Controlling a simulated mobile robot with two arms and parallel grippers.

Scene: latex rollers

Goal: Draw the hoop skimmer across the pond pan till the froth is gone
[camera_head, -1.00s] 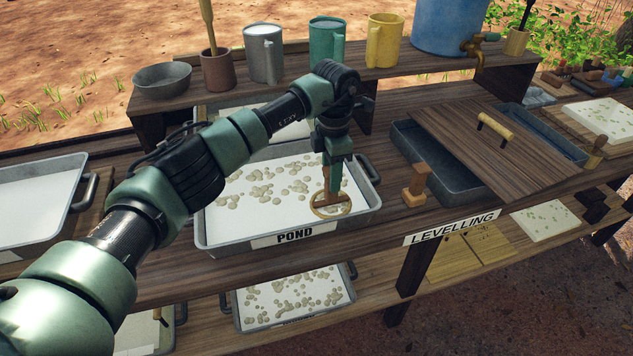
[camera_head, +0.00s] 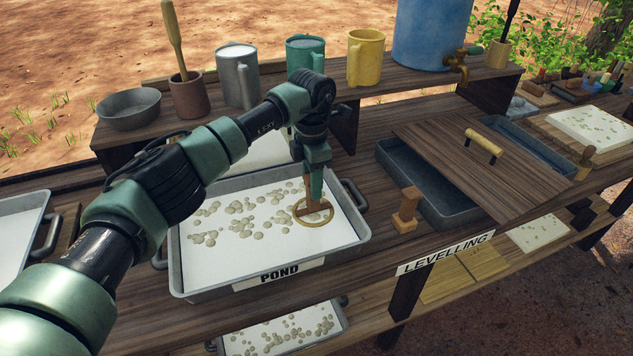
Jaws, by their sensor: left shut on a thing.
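The pond pan (camera_head: 356,243) is a grey metal tray of white liquid with a POND label on its front. Tan froth blobs (camera_head: 240,208) lie across its middle and back; the front strip is plain white. My left gripper (camera_head: 313,192) points down over the right part of the pan, shut on the wooden handle of the hoop skimmer (camera_head: 302,220). The skimmer's round hoop lies at or just above the liquid; I cannot tell which. Some froth shows by the hoop. My right gripper is out of view.
A wooden block with an upright handle (camera_head: 405,222) stands right of the pan. Beyond it are a grey trough (camera_head: 432,196) and a wooden lid (camera_head: 480,165). Mugs, including a yellow mug (camera_head: 364,58), line the back shelf. Another frothy tray (camera_head: 340,318) sits below.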

